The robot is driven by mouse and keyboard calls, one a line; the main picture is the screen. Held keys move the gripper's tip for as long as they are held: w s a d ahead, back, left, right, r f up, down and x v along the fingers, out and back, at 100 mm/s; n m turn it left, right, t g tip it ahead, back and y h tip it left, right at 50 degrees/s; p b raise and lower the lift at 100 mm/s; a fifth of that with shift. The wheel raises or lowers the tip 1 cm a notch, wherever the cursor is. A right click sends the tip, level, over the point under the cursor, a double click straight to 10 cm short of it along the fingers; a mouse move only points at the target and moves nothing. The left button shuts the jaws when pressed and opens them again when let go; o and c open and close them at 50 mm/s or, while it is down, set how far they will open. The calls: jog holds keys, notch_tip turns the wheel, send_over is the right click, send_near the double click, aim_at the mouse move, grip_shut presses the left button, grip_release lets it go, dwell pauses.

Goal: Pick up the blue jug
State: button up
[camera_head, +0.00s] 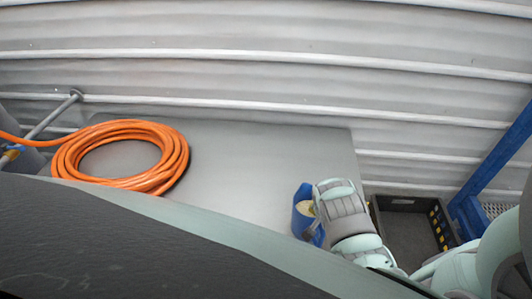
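The blue jug (300,221) stands on the grey table surface, toward its right end. Its open top shows something pale tan inside. My arm's pale green and grey end comes over the jug from the right and covers its right side. My gripper (314,230) is at the jug, and dark finger parts show at its rim. The fingers are too small and too covered to tell whether they touch or grip it.
A coiled orange hose (178,160) lies on the left of the grey table (250,160). A black crate (384,202) stands to the right, beside a blue post (500,155). A ribbed metal wall (260,75) closes the back. The table's middle is clear.

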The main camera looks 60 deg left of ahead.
jog(key=shift+o, duration=0.3)
jog(key=shift+s, duration=0.1)
grip_shut()
